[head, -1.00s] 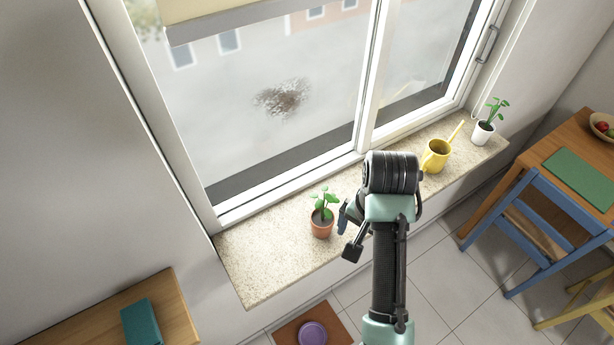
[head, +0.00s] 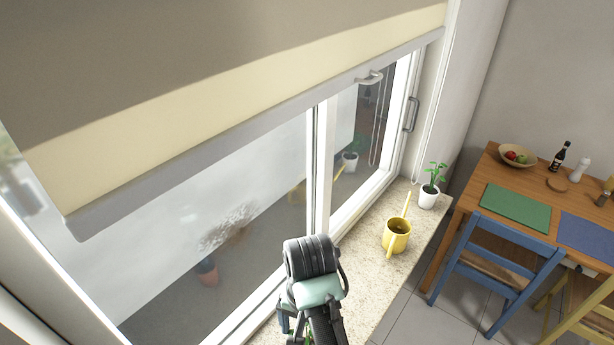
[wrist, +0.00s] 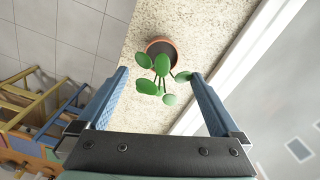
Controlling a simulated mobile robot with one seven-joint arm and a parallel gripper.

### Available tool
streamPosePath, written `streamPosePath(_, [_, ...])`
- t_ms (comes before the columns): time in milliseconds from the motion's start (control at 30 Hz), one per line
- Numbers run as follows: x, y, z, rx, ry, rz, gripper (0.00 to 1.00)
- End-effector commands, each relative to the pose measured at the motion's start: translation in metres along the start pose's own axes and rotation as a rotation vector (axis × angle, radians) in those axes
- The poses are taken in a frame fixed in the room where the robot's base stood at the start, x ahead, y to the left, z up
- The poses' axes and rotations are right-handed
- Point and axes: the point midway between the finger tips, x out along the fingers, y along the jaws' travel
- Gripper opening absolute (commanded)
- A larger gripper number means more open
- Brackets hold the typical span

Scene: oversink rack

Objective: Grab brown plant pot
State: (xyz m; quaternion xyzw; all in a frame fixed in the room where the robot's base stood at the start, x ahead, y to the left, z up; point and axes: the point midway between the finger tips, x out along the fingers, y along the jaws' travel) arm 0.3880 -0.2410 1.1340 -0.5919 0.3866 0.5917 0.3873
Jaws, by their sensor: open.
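The brown plant pot (wrist: 161,43) shows in the wrist view at the top centre, on the speckled sill. A green plant (wrist: 160,68) grows from it, and its leaves hide part of the rim. My gripper (wrist: 157,73) is open, with one blue finger on each side of the leaves. The right fingertip is close to a leaf; I cannot tell if they touch. The pot lies beyond the fingertips, with nothing held. In the head view my arm's end is at the bottom centre, and the pot itself is not visible there except as a reflection in the window.
On the sill (head: 402,275) stand a yellow watering can (head: 396,236) and a white pot (head: 428,197) with a plant. The window and its lowered blind (head: 240,110) border the sill. A wooden table (head: 480,190) and blue chair (head: 500,262) stand at right.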

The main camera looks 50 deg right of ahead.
Motion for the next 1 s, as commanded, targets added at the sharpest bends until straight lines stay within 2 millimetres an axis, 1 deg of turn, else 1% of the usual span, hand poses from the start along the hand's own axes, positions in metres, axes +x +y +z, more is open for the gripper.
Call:
streamPosePath(33, [0.014, 0.000, 0.000, 0.000, 0.000, 0.000, 1.00])
streamPosePath(367, [0.042, 0.000, 0.002, 0.000, -0.003, 0.003, 1.00])
streamPosePath(633, [0.079, 0.000, 0.004, 0.001, -0.002, 0.001, 1.00])
streamPosePath(767, [0.087, -0.001, 0.004, 0.000, 0.000, 0.000, 1.00])
streamPosePath(967, [0.088, -0.001, 0.004, 0.000, 0.001, 0.000, 1.00])
streamPosePath(1000, [0.088, -0.001, 0.004, 0.000, 0.001, 0.000, 0.95])
